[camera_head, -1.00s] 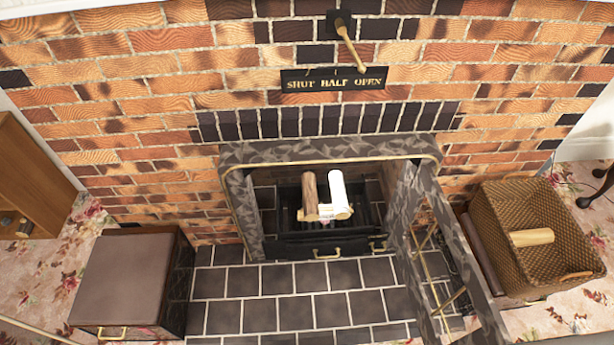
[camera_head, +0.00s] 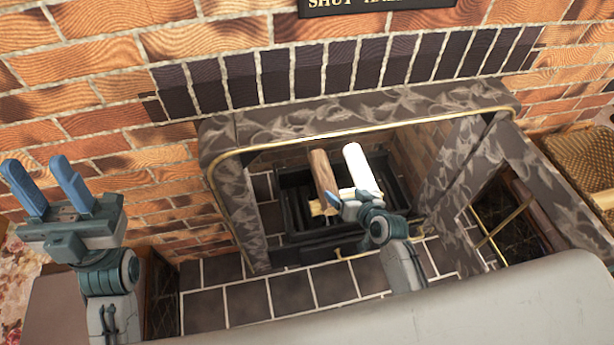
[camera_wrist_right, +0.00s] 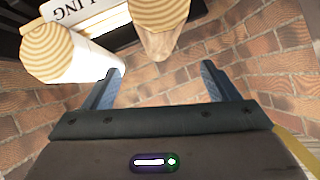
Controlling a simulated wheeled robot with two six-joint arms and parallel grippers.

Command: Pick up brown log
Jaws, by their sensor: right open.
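The brown log (camera_head: 321,172) leans in the grate (camera_head: 292,218) inside the fireplace, beside a white log (camera_head: 361,170). In the right wrist view, my open fingers (camera_wrist_right: 160,66) point at what seems to be the brown log (camera_wrist_right: 158,45). My left gripper (camera_head: 36,172) is raised at the left, open and empty.
The stone fireplace surround (camera_head: 232,205) frames the opening, with a brass-coloured rim along it. An open door panel (camera_head: 480,185) stands at the right. A wicker basket (camera_head: 585,160) is further right. The tiled hearth (camera_head: 290,290) is clear in front.

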